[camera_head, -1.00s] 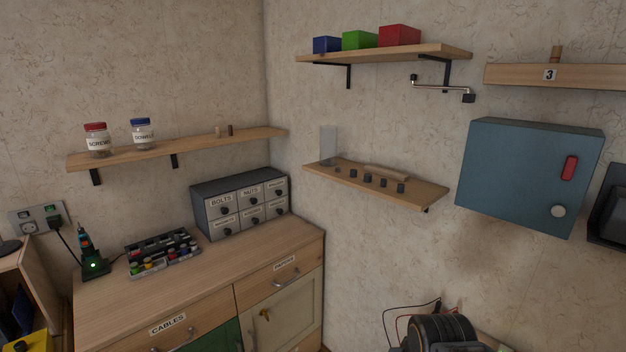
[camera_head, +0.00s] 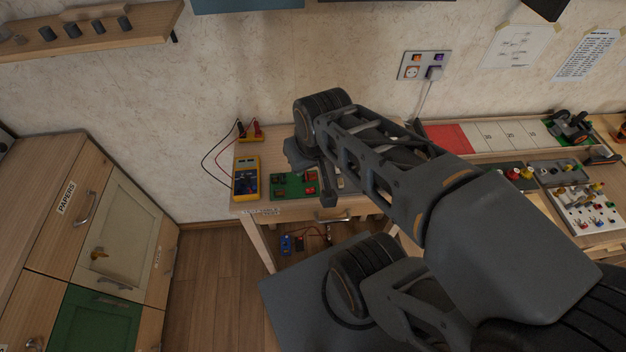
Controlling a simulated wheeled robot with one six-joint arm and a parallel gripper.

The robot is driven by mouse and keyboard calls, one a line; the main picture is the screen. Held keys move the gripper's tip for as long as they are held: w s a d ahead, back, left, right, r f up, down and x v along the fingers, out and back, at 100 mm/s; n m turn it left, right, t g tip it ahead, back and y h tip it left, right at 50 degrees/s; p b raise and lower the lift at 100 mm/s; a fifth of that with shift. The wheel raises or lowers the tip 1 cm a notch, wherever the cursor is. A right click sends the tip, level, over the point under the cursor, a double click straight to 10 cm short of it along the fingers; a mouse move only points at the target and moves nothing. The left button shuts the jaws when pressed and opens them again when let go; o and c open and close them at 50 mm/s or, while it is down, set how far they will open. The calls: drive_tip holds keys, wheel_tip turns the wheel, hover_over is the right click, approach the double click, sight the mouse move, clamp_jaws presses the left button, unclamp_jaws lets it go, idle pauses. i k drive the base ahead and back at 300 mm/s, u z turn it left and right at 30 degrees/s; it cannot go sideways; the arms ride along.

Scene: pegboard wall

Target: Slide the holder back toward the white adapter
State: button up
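I cannot make out a holder or a white adapter with certainty in the current view. A wall socket plate (camera_head: 425,65) holds a dark plug, and a pale cable runs down from it behind my arm. My arm reaches from the lower right over the small wooden table (camera_head: 262,208). My gripper (camera_head: 322,182) points down near the right side of a green circuit board (camera_head: 287,187). Its fingers are small and partly hidden by my wrist, so their opening and any contact are unclear.
A yellow multimeter (camera_head: 246,178) lies left of the green board, with red and black leads behind it. A long bench at right carries a red and white strip (camera_head: 447,138) and a white board with knobs (camera_head: 588,208). A drawer cabinet (camera_head: 100,235) stands at left, with open floor beside it.

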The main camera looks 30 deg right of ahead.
sight(286, 186)
drive_tip(key=k, duration=1)
drive_tip(key=u, duration=1.95)
drive_tip(key=i, duration=1.3)
drive_tip(key=z, duration=2.35)
